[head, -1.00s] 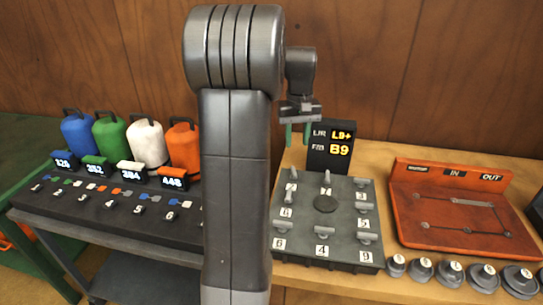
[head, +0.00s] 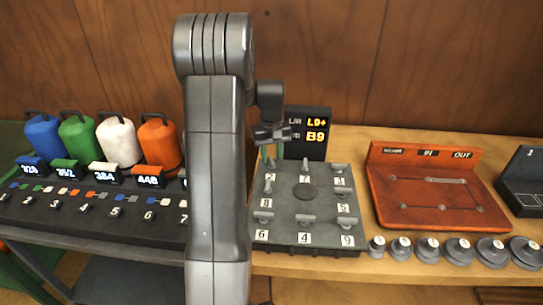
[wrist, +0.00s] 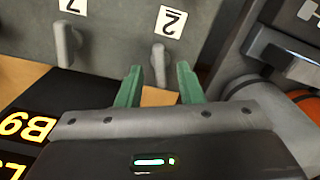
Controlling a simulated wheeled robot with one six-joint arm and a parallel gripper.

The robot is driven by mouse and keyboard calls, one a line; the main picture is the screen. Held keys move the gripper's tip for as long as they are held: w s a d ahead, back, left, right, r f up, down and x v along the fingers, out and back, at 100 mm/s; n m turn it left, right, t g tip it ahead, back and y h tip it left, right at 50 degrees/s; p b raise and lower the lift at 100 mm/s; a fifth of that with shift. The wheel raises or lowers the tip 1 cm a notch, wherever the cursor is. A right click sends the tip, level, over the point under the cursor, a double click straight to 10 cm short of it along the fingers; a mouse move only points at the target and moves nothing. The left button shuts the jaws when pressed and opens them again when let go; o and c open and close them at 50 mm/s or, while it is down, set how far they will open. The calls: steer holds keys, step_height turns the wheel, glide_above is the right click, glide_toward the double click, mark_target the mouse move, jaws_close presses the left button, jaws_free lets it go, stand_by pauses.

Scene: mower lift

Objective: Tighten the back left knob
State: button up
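The grey board (head: 285,216) carries several knobs with number labels. The back left knob (head: 269,166), labelled 2, also shows in the wrist view (wrist: 160,62) with its lever roughly upright in the picture. My gripper (head: 271,152) has green fingers and is open at the board's back left corner. In the wrist view my gripper (wrist: 159,72) has one fingertip to each side of this knob's lower end in the picture. I cannot tell whether the fingers touch it. The knob labelled 7 (wrist: 67,44) is to its left there.
A display (head: 307,135) behind the board reads L9+ and B9. A red-brown panel (head: 430,195) and several grey weights (head: 458,250) are to the right. Coloured canisters (head: 116,142) stand on a dark rack at left. My arm hides part of the middle.

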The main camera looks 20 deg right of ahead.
steer(key=shift+f, duration=0.5)
jaws_close()
steer(key=shift+m, duration=2.1)
jaws_free()
